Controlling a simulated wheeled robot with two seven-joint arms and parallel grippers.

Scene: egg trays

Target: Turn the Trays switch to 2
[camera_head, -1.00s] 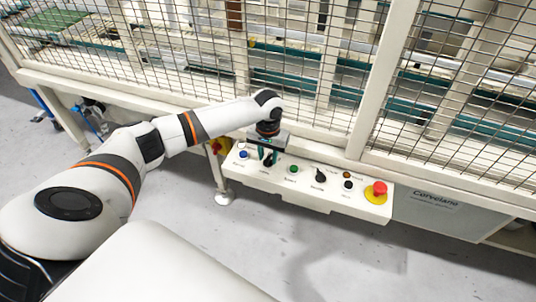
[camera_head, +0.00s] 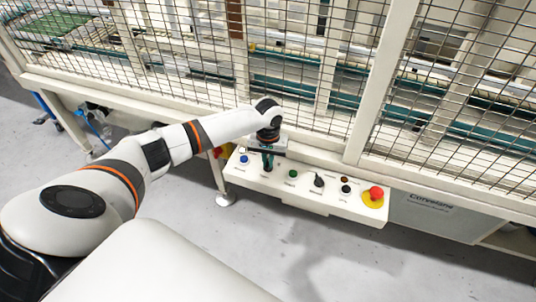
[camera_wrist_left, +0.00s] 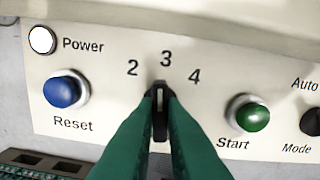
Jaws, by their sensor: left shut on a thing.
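The Trays switch (camera_wrist_left: 160,115) is a black knob with a pale pointer line, below the printed numbers 2, 3 and 4. Its pointer is upright, toward the 3. My left gripper (camera_wrist_left: 160,103) has its two green fingers on either side of the knob and is shut on it. In the head view my left gripper (camera_head: 267,161) reaches down to the panel from above and hides most of the knob. The Trays label is hidden behind the fingers. My right gripper is not in view.
The control panel (camera_head: 240,172) also carries a blue Reset button (camera_wrist_left: 64,90), a green Start button (camera_wrist_left: 248,115), a black Mode switch (camera_wrist_left: 312,121) and a red emergency stop (camera_head: 376,193). A wire mesh guard (camera_head: 300,60) stands behind the panel.

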